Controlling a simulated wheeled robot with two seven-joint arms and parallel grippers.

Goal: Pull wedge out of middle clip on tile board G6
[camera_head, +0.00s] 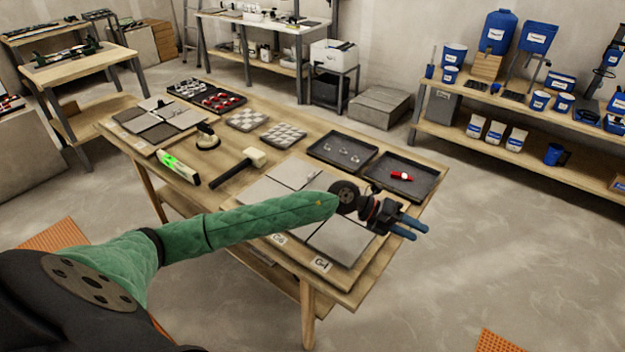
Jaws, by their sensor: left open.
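The tile board (350,271) at the near right end of the workbench carries grey tiles (341,239) and small label cards. One card (279,239) seems to read G6, but the print is too small to be sure. My left arm crosses over the board and hides its middle. I cannot make out the middle clip or its wedge. My left gripper (411,229), with blue fingers, is open over the board's right edge, pointing right, with nothing seen between its fingers. My right gripper is not in view.
A dark tray with a red-and-white piece (402,176) and a dark tray with small clips (343,153) lie behind the board. A mallet (254,157), a green level (178,166) and a suction cup (207,137) lie left. Open floor lies right of the bench.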

